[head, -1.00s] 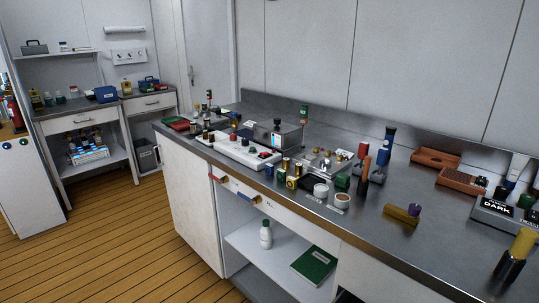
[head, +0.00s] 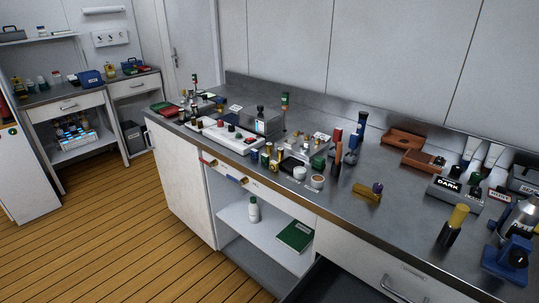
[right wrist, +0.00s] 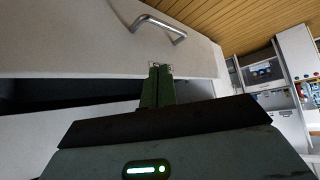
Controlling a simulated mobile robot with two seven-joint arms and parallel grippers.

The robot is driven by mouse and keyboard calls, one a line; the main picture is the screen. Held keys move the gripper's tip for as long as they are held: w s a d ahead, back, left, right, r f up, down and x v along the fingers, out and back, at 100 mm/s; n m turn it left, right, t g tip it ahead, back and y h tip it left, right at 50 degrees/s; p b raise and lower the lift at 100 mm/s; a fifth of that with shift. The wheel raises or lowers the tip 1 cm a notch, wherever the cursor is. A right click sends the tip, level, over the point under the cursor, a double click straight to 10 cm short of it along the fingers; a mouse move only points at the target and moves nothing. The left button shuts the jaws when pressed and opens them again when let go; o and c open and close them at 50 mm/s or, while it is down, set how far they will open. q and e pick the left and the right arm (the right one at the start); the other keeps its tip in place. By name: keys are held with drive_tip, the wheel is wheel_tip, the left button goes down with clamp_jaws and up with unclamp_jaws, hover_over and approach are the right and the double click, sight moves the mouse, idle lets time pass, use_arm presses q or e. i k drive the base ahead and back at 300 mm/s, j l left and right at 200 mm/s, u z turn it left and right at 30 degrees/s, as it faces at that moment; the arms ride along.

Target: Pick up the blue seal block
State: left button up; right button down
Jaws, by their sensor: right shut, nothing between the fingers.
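I cannot single out the blue seal block for certain. Small blue items on the steel counter (head: 385,222) in the head view include a tall dark-blue handled piece (head: 361,126) near the back. A small blue piece (head: 269,170) stands among small bottles near the front edge. My right gripper (right wrist: 161,70) shows in the right wrist view, its two green fingers together and empty. It is close to a white front panel with a metal handle (right wrist: 158,27). My left gripper is not in view.
A white panel box (head: 228,135) with knobs stands at the counter's left. A shelf below holds a white bottle (head: 254,209) and a green book (head: 296,235). Wooden floor (head: 110,250) is clear at left.

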sight(254, 154)
drive_tip(key=i+j+z, duration=0.1)
drive_tip(key=z, duration=0.25)
drive_tip(key=j+z, duration=0.15)
drive_tip(key=z, duration=0.25)
drive_tip(key=i+j+z, duration=0.1)
drive_tip(key=z, duration=0.25)
drive_tip(key=j+z, duration=0.25)
drive_tip(key=j, duration=0.2)
drive_tip(key=i+j+z, duration=0.1)
drive_tip(key=j+z, duration=0.2)
drive_tip(key=j, duration=0.15)
drive_tip(key=j+z, duration=0.2)
drive_tip(key=j, duration=1.35)
drive_tip(key=k+j, duration=0.1)
drive_tip(key=j, duration=0.55)
